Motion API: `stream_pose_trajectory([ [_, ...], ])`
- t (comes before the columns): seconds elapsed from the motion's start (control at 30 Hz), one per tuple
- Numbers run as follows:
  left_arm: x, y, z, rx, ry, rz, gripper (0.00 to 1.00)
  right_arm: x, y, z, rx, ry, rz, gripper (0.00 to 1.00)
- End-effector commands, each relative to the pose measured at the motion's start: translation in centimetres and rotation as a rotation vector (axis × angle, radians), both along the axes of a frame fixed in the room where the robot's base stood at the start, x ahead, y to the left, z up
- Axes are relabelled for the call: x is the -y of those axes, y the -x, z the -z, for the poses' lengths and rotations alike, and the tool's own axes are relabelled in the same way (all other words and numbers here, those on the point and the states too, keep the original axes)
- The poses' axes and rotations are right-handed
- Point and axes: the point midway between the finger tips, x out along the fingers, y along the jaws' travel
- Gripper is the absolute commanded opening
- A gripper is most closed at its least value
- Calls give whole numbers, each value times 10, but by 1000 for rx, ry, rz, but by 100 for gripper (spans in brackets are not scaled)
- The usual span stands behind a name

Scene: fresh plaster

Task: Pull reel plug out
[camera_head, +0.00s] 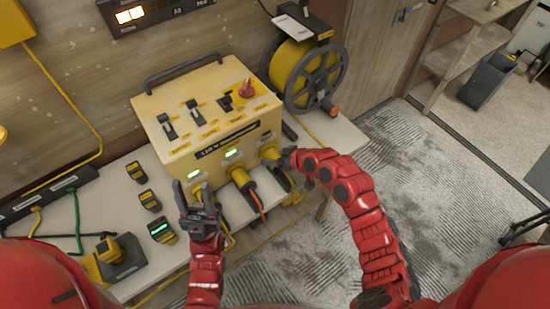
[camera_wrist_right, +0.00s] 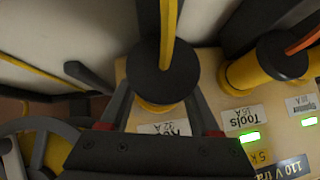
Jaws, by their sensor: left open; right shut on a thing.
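The yellow transformer box (camera_head: 205,105) stands on the bench with a row of sockets on its front. The reel plug (camera_wrist_right: 160,68), a black disc end with a yellow collar and yellow cable, is at the end socket above a partly hidden label. My right gripper (camera_head: 286,159) is shut on it, with one finger on each side in the wrist view (camera_wrist_right: 160,112). The plug appears to be at the socket face; how deep it sits is hidden. My left gripper (camera_head: 192,194) is open and empty in front of the box's left end.
The Tools plug (camera_wrist_right: 283,58) with an orange cable sits beside the reel plug. The yellow cable reel (camera_head: 297,72) stands right of the box. Several small yellow-black devices (camera_head: 149,199), a power strip (camera_head: 45,195) and a charger (camera_head: 122,255) occupy the bench's left. Floor to the right is open.

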Motion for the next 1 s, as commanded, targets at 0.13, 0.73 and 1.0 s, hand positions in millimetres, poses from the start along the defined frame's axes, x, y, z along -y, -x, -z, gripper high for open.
stream_pose_trajectory([
  [0.13,0,0,0,0,0,0,50,0,0,0,0,1,1,0],
  [0.73,0,0,39,0,0,0,50,23,39,8,-11,-2,-10,0],
  [1.0,0,0,40,0,0,0,50,28,42,5,-14,2,-3,0],
])
